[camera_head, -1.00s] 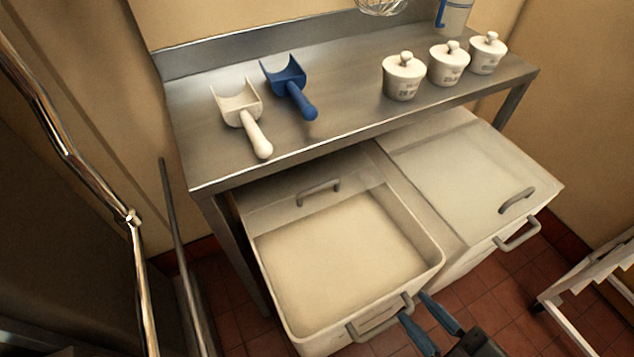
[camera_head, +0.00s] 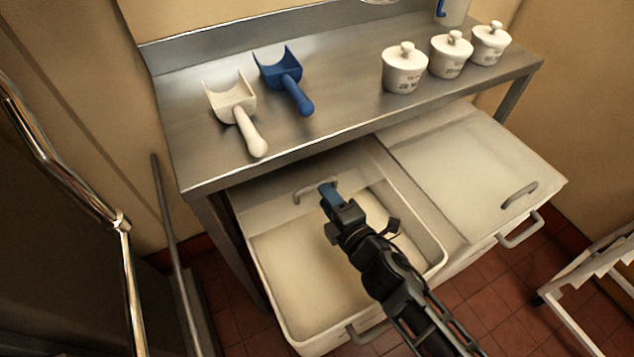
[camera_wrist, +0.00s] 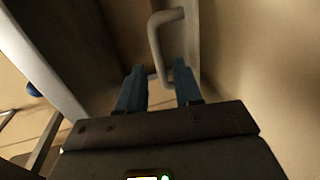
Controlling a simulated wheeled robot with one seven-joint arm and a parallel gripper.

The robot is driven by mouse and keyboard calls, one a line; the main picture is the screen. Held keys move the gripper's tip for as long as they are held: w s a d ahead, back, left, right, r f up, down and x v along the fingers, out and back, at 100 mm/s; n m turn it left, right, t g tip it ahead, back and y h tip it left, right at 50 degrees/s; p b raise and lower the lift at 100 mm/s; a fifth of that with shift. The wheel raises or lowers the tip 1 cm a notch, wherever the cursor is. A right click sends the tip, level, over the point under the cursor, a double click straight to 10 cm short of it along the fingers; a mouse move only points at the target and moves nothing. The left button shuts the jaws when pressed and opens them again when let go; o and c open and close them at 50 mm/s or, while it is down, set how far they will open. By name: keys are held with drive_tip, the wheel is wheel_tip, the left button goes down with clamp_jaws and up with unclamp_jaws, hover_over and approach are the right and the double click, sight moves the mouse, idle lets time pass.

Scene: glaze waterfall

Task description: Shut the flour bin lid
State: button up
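The flour bin (camera_head: 437,262) is the left of two white bins under the steel table, pulled out, with pale flour (camera_head: 295,265) inside. Its lid (camera_head: 270,212) is pushed back, leaving the front part of the bin uncovered. The lid's grey bar handle (camera_head: 303,195) faces up near the lid's front edge. My gripper (camera_head: 328,190) is over the bin with its blue fingertips at the handle's right end. In the wrist view the fingers (camera_wrist: 159,72) are apart, with the handle (camera_wrist: 157,38) just ahead and partly between them. Contact cannot be told.
The right bin's lid (camera_head: 470,165) is closed. The steel table (camera_head: 330,85) overhangs the bins' rear. On it are a white scoop (camera_head: 236,108), a blue scoop (camera_head: 285,78) and lidded white pots (camera_head: 405,70). A white rack (camera_head: 590,275) stands at right.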

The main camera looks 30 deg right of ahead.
sight(317, 183)
drive_tip(key=w, duration=0.2)
drive_tip(key=w+f, duration=0.1)
drive_tip(key=w, duration=0.2)
drive_tip(key=shift+w+f, duration=0.1)
drive_tip(key=shift+w, duration=0.25)
drive_tip(key=c, duration=0.5)
